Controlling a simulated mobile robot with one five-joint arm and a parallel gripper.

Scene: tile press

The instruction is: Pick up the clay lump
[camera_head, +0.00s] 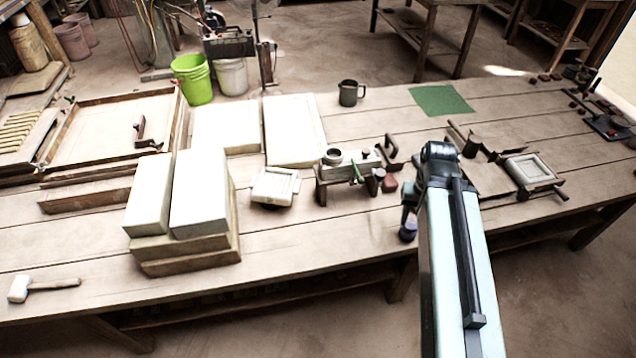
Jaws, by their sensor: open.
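A small reddish-brown block (390,184) lies on the workbench just right of a small wooden stand; it looks like the clay lump, but it is too small to be sure. My arm reaches up from the bottom right over the bench, with its dark joint to the right of this block. Dark parts show at the left of that joint. I cannot make out any gripper fingers; the end of my arm seems hidden behind its own link.
White slabs (200,190) are stacked to the left, with a mallet (50,287) at the front left. A dark mug (350,93) and green mat (441,100) lie behind. A framed tile (530,170) is at the right. The front middle is clear.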

